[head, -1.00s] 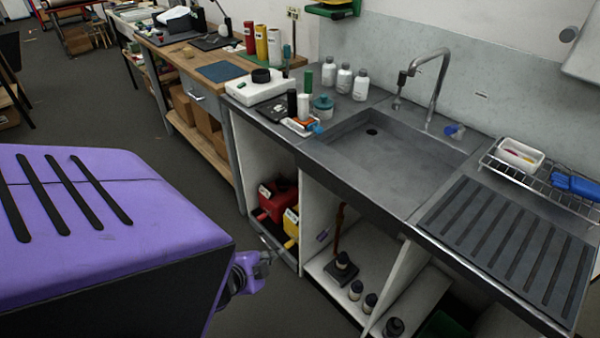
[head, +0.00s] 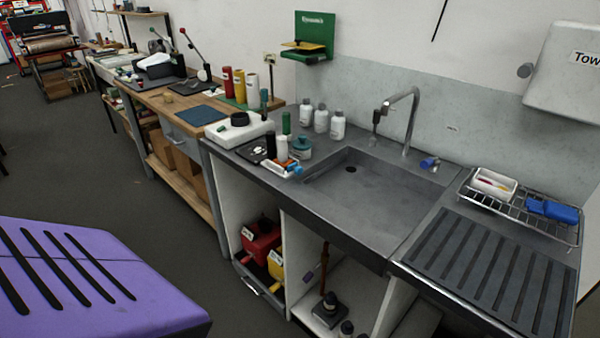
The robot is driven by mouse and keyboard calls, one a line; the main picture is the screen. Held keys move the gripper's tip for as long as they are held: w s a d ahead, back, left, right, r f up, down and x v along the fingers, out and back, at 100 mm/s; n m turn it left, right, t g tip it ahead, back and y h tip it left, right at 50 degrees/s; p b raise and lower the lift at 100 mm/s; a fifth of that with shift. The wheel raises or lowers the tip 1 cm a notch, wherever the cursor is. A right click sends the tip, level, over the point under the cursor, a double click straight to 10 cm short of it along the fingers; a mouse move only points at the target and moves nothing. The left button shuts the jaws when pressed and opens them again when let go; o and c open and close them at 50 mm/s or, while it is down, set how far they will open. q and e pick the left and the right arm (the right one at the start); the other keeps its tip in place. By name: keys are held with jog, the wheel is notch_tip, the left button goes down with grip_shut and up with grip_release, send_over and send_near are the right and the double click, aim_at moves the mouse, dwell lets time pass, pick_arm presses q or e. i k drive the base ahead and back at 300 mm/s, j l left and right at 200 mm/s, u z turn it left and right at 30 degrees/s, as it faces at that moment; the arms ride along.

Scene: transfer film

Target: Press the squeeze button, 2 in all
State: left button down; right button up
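I cannot make out a squeeze button for certain in the head view. A white box with a black round top (head: 239,122) stands on the counter left of the sink, but I cannot tell whether it is a button. Neither of my grippers is in view.
The grey sink (head: 352,169) with its tap (head: 405,110) is in the middle. White bottles (head: 337,125) stand behind it. A ribbed draining board (head: 495,265) and wire rack (head: 530,218) are at right. A wooden bench (head: 165,100) runs left. Dark floor (head: 90,165) is open.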

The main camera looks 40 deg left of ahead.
aim_at(298, 170)
jog(key=i+l, duration=0.15)
jog(key=l, duration=0.2)
jog(key=i+l, duration=0.15)
jog(key=l, duration=0.2)
jog(key=i+l, duration=0.15)
jog(key=l, duration=0.2)
jog(key=u, duration=1.65)
